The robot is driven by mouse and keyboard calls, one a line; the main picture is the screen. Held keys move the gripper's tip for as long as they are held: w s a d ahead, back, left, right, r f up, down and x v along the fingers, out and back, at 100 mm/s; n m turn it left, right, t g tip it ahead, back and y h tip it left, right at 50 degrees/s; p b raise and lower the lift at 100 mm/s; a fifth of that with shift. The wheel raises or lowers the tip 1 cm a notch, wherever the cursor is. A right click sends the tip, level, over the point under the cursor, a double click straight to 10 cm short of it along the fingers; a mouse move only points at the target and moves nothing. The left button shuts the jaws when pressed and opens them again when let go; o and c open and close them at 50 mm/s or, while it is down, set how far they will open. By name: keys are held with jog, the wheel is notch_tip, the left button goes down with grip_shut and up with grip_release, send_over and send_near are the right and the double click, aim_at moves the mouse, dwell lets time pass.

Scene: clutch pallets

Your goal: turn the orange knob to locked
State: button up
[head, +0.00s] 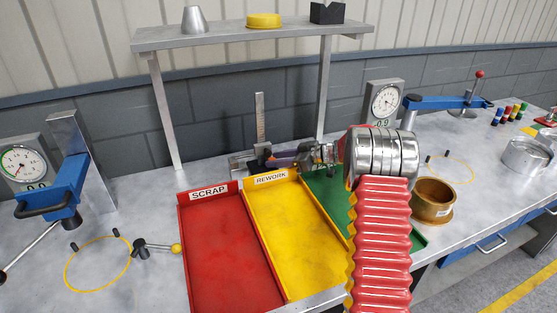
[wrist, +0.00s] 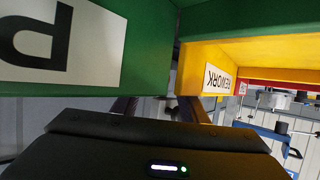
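My gripper (head: 284,159) reaches left behind the green and yellow trays in the head view, low against a height gauge (head: 260,120) with an upright scale. In the wrist view my two dark fingers (wrist: 158,108) stand apart, but their tips are hidden behind the tray walls. I cannot see whether anything is between them. A small orange patch shows by the gripper at the gauge, too small and covered to tell whether it is the orange knob. No knob setting can be read.
Red SCRAP (head: 230,260), yellow REWORK (head: 300,245) and green (head: 325,190) trays lie close to my arm. A raised shelf (head: 250,35) stands above the gauge. A brass ring (head: 432,200) is right of my arm. Dial-gauge stations stand left and right.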

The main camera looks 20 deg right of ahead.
jog(key=c, duration=0.9)
jog(key=shift+d, duration=0.2)
jog(key=shift+c, duration=0.4)
jog(key=shift+a, duration=0.15)
jog(key=shift+s+m+t+h, duration=0.1)
jog(key=shift+m+t+h, duration=0.2)
jog(key=shift+s+a+m+t+h, duration=0.15)
jog(key=shift+m+t+h, duration=0.25)
jog(key=shift+m+h, duration=0.2)
jog(key=shift+a+m+t+h, duration=0.15)
jog(key=shift+m+t+h, duration=0.25)
jog(key=shift+m+h, duration=0.2)
jog(key=shift+s+a+m+t+h, duration=0.1)
jog(key=shift+m+t+h, duration=0.15)
jog(key=shift+m+h, duration=0.45)
jog(key=shift+w+a+m+t+h, duration=0.15)
jog(key=shift+m+t+h, duration=0.15)
jog(key=shift+m+h, duration=0.4)
jog(key=shift+s+a+m+t+h, duration=0.15)
jog(key=shift+m+t+h, duration=0.1)
jog(key=shift+m+h, duration=0.4)
jog(key=shift+r+h, duration=0.1)
jog(key=shift+h, duration=0.25)
